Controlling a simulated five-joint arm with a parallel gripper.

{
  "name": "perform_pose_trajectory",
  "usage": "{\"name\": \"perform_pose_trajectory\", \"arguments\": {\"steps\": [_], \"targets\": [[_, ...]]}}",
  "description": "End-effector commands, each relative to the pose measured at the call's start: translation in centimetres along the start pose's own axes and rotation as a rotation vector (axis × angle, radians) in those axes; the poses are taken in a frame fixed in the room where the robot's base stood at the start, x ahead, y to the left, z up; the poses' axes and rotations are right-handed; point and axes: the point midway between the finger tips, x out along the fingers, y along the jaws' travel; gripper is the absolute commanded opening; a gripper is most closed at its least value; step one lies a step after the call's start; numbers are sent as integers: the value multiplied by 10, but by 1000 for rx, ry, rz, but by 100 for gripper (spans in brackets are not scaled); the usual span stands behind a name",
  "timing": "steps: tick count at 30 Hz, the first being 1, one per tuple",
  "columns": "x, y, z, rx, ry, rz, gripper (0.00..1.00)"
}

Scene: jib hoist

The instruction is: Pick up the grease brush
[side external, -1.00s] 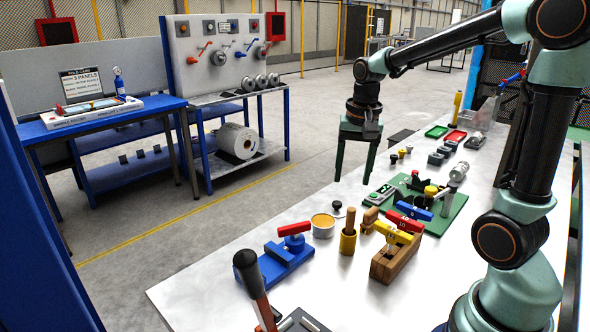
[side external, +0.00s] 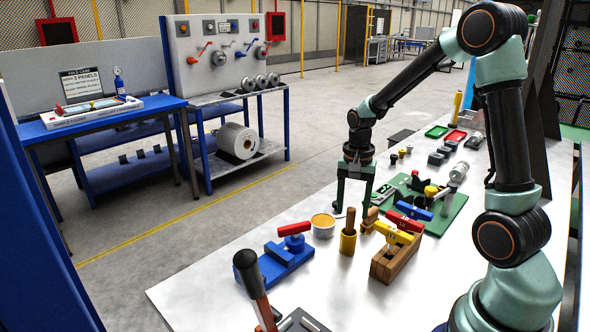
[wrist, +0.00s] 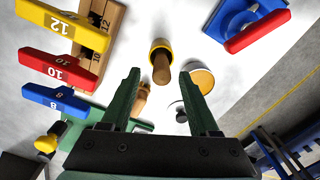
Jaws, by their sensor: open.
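In the wrist view the brush handle (wrist: 161,70) and the cup (wrist: 161,46) show just beyond and between my fingertips. My gripper (side external: 353,207) is open and empty, pointing down, above and behind the cup. It also shows in the wrist view (wrist: 160,76), with both fingers apart and nothing between them held.
A tin of yellow grease (side external: 322,225) stands left of the cup. A wooden block with numbered red and yellow handles (side external: 392,257) stands close right. Another wooden piece (wrist: 142,98) lies near my left finger in the wrist view. A blue fixture (side external: 276,262) is in front.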

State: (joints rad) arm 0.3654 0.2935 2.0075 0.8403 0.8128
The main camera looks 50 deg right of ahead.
Motion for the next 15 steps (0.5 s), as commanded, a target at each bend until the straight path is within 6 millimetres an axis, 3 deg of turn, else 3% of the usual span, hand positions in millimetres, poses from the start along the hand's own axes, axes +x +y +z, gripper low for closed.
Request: {"name": "perform_pose_trajectory", "arguments": {"steps": [7, 15], "targets": [[34, -1, 2, 0, -3, 3, 61], [40, -2, 2, 0, 0, 0, 61]]}}
